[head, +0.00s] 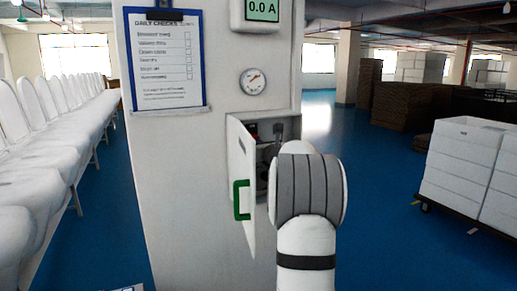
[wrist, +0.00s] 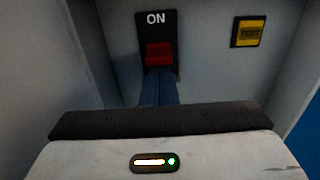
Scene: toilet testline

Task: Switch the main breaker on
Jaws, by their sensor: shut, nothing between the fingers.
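The main breaker shows in the wrist view as a black plate marked ON at its top, with a red lever (wrist: 159,53) below the mark. My gripper (wrist: 158,82) is shut and empty, its blue fingers together just below the lever. I cannot tell whether they touch it. My arm hides much of the box and my gripper there. The meter (head: 263,10) above reads 0.0 A.
The box door (head: 241,170) with a green handle (head: 241,200) stands open left of my arm. A yellow TEST button (wrist: 249,32) is right of the breaker. A gauge (head: 253,81) and a clipboard (head: 166,60) are on the panel. White bins (head: 462,165) stand right.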

